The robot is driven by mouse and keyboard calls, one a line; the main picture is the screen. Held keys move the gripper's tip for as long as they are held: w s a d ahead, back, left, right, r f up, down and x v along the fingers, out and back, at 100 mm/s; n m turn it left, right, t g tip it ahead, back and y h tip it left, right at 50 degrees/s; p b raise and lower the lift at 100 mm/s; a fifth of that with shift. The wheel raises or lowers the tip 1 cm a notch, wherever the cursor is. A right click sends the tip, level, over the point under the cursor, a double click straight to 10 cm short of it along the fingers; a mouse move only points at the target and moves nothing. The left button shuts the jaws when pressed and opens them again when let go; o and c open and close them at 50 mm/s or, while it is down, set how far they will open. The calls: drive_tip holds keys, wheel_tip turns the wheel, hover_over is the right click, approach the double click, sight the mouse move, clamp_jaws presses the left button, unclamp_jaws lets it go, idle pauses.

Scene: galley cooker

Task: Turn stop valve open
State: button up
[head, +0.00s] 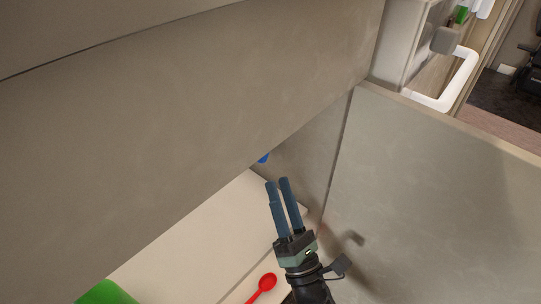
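My gripper (278,189) is in the lower middle of the head view, in front of a grey cabinet corner. Its two blue fingers point up and stand a little apart, with nothing visible between them. A small blue piece (263,158) shows just above and left of the fingertips, at the lower edge of the large grey panel. It is mostly hidden by that panel, and I cannot tell whether it is the stop valve. My gripper appears apart from it in the picture. No other part that could be the valve is visible.
A large grey panel (180,110) overhangs the upper left. A grey panel (430,190) stands close on the right. A red spoon (267,282) and a green object (105,293) lie on the pale surface (205,235) below. A white handle (462,80) is at the upper right.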

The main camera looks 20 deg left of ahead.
drive_tip(key=b+x, duration=0.1)
drive_tip(key=x, duration=0.6)
drive_tip(key=shift+w+a, duration=0.1)
drive_tip(key=shift+w, duration=0.05)
clamp_jaws()
